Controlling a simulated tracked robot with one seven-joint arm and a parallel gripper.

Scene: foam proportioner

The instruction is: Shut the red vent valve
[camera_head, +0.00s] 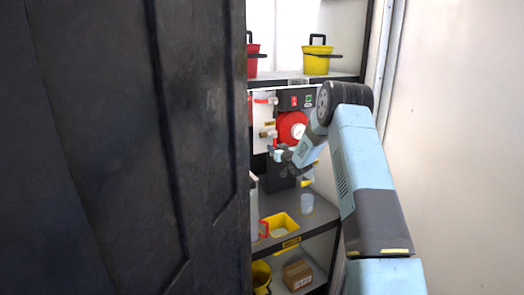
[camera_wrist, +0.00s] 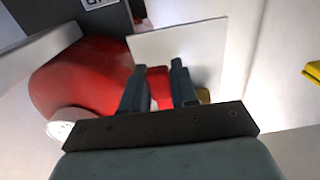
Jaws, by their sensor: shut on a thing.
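My gripper (camera_wrist: 160,78) is shut on a small red part, seen between its two dark fingers in the wrist view; this looks like the handle of the red vent valve (camera_wrist: 161,88). A brass piece (camera_wrist: 204,95) shows just right of the fingers. The fingers hide most of the valve, so I cannot tell how far its handle is turned. In the head view my gripper (camera_head: 281,154) is at the front of the proportioner, below and left of the red round body with a white gauge (camera_head: 298,131).
A large red cylinder (camera_wrist: 85,75) and a white plate (camera_wrist: 190,42) are close to my fingers. A dark door (camera_head: 125,150) covers the left of the head view. A shelf holds a yellow tray (camera_head: 281,224) and a clear cup (camera_head: 307,204). Buckets stand above.

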